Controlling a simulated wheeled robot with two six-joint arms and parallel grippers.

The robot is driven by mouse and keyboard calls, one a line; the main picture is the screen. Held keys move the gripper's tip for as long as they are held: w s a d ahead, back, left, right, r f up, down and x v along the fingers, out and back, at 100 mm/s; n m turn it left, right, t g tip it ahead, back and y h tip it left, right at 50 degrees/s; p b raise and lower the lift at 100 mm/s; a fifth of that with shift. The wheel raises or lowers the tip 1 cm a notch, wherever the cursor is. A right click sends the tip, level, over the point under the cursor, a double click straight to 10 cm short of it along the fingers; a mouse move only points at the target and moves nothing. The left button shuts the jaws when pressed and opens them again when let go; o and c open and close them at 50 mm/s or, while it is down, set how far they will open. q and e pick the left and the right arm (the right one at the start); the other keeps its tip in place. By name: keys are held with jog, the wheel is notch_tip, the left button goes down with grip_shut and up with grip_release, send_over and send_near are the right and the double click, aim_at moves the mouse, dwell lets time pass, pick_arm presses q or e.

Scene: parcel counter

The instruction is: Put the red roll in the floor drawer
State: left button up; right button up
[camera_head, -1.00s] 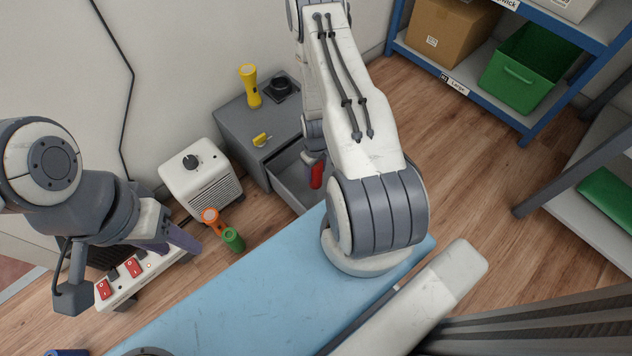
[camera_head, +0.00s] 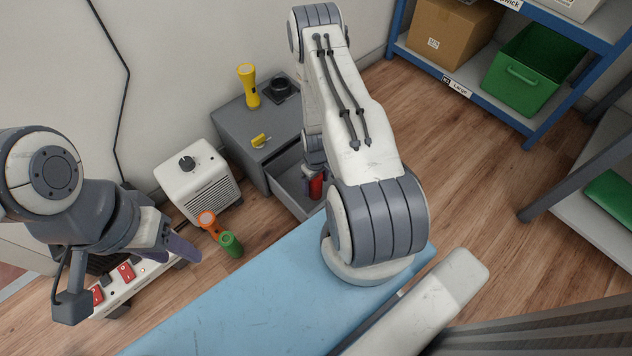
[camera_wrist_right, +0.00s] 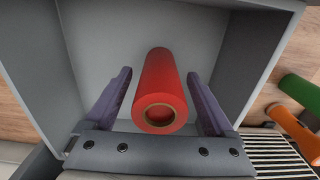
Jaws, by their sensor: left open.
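The red roll (camera_head: 316,187) is at the open floor drawer (camera_head: 285,184) of the grey cabinet, partly hidden by my right arm. In the right wrist view the roll (camera_wrist_right: 160,82) lies inside the grey drawer (camera_wrist_right: 90,45), its round end with a tan core facing the camera. My right gripper (camera_wrist_right: 160,95) has one purple finger on each side of the roll, with a visible gap on both sides, so it is open. My left gripper (camera_head: 168,242) is open and empty above the power strip, far from the drawer.
The grey cabinet (camera_head: 232,128) carries a yellow flashlight (camera_head: 248,86). A white heater (camera_head: 199,176) stands beside it. An orange item (camera_head: 208,221) and a green roll (camera_head: 231,244) are near the drawer. A power strip (camera_head: 135,284) is below my left gripper. A blue shelf (camera_head: 530,130) stands right.

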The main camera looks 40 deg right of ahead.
notch_tip(320, 180, up, 12)
jog(key=p, duration=0.6)
jog(key=shift+r+p, duration=0.25)
jog(key=shift+p, duration=0.15)
jog(key=w+a+r+n, duration=0.2)
jog(key=w+a+r, duration=0.3)
jog(key=a+r, duration=0.55)
jog(key=s+a+r+n, duration=0.1)
jog(key=s+a+r, duration=0.1)
jog(key=a+r, duration=0.4)
jog(key=s+a+r+n, duration=0.15)
jog(key=a+r, duration=0.25)
jog(key=r, duration=0.4)
jog(key=s+a+r+n, duration=0.1)
jog(key=s+a+r, duration=0.2)
jog(key=s+r, duration=0.3)
jog(key=s+a+r+n+y, duration=0.1)
jog(key=s+a+r, duration=0.3)
jog(key=s, duration=0.7)
notch_tip(320, 180, up, 2)
jog(key=shift+s+a+r, duration=0.15)
jog(key=shift+s+r, duration=0.05)
jog(key=shift+s, duration=0.1)
jog(key=shift+r, duration=0.1)
